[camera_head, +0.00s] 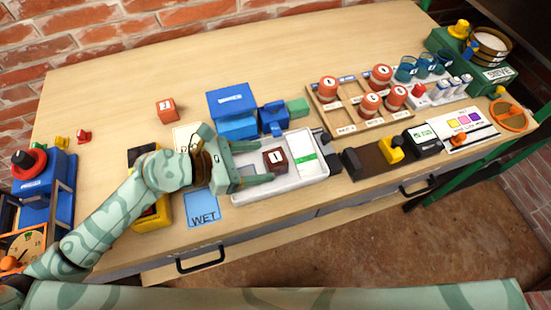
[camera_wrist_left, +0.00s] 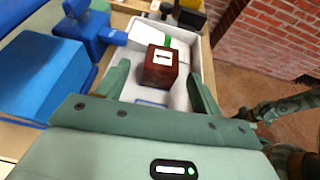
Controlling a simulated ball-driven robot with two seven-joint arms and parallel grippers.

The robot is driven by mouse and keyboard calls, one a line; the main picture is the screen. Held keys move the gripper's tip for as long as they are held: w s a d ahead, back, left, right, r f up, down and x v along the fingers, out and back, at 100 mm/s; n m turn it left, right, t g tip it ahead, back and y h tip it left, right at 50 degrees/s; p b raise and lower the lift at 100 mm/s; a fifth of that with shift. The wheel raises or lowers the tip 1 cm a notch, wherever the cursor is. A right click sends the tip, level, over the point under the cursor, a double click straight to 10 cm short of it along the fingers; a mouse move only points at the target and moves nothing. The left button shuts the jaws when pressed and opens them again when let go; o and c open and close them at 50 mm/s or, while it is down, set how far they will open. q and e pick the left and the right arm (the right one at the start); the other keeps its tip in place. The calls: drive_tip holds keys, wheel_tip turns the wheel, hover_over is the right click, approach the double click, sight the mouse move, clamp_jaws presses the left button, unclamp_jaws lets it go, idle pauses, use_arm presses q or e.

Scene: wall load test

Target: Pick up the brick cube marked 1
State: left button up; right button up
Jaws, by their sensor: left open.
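The dark red brick cube marked 1 (camera_head: 275,161) sits in the white tray (camera_head: 245,207), left of a white block with a green stripe (camera_head: 303,153). My left gripper (camera_head: 264,163) is open at the tray's left part, its fingers pointing at the cube. In the left wrist view the cube (camera_wrist_left: 160,66) is ahead, between and slightly beyond the two open fingertips (camera_wrist_left: 158,82), with the label 1 on its top. Whether the fingers touch it cannot be told. My right gripper is not seen in the head view.
A blue box (camera_head: 232,103) and a blue vise-like piece (camera_head: 272,118) stand behind the tray. An orange cube (camera_head: 167,110) lies farther back left. A blue WET mat (camera_head: 203,207) is left of the tray. The back of the table is clear.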

sight(280, 159)
use_arm(q)
drive_tip(key=b+x, duration=0.1)
drive_tip(key=x, duration=0.5)
drive_tip(key=c, duration=1.2)
